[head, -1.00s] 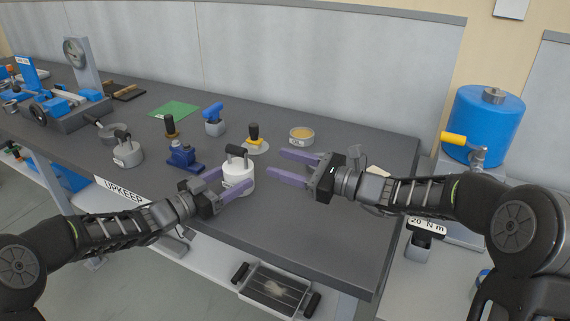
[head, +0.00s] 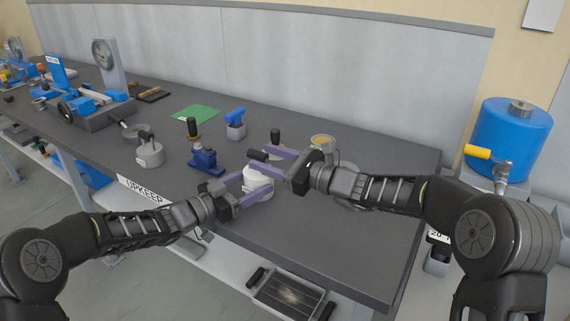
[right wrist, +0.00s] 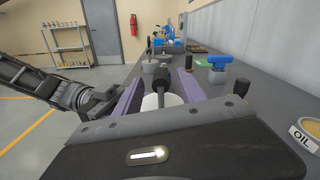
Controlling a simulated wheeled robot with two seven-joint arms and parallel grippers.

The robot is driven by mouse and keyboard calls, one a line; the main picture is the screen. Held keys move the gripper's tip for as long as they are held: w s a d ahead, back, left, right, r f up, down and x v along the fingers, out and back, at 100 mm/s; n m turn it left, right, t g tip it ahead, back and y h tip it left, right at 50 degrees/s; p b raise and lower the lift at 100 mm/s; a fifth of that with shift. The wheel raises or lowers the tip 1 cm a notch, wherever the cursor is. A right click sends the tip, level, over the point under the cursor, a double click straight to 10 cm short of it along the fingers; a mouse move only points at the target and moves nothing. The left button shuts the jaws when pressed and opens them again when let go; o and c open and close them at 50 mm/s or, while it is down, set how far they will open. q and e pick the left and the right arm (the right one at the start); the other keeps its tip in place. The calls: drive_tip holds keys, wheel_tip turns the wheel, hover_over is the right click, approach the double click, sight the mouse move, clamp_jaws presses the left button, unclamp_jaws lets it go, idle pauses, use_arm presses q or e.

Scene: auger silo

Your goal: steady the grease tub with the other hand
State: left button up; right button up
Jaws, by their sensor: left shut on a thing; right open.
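A white tub (head: 257,179) with a dark handle (head: 258,155) on top, apparently the grease tub, stands near the front edge of the bench. My left gripper (head: 254,187) is shut on its side, low down. My right gripper (head: 260,158) is open at the upper part of the tub, coming from the right. In the right wrist view the white tub (right wrist: 154,102) and its dark handle (right wrist: 162,84) lie between the spread purple fingers. Whether these fingers touch the tub cannot be told. Part of the tub is hidden behind my fingers.
Close by on the bench (head: 330,225) are a blue jack-like tool (head: 205,158), a grey pot (head: 150,153), a blue-handled item (head: 236,123) and an oil tin (right wrist: 306,134), partly behind my right gripper in the head view. The bench's front right is clear.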

drive_tip(key=shift+x, duration=0.85)
drive_tip(key=shift+c, duration=0.2)
clamp_jaws()
idle(0.8)
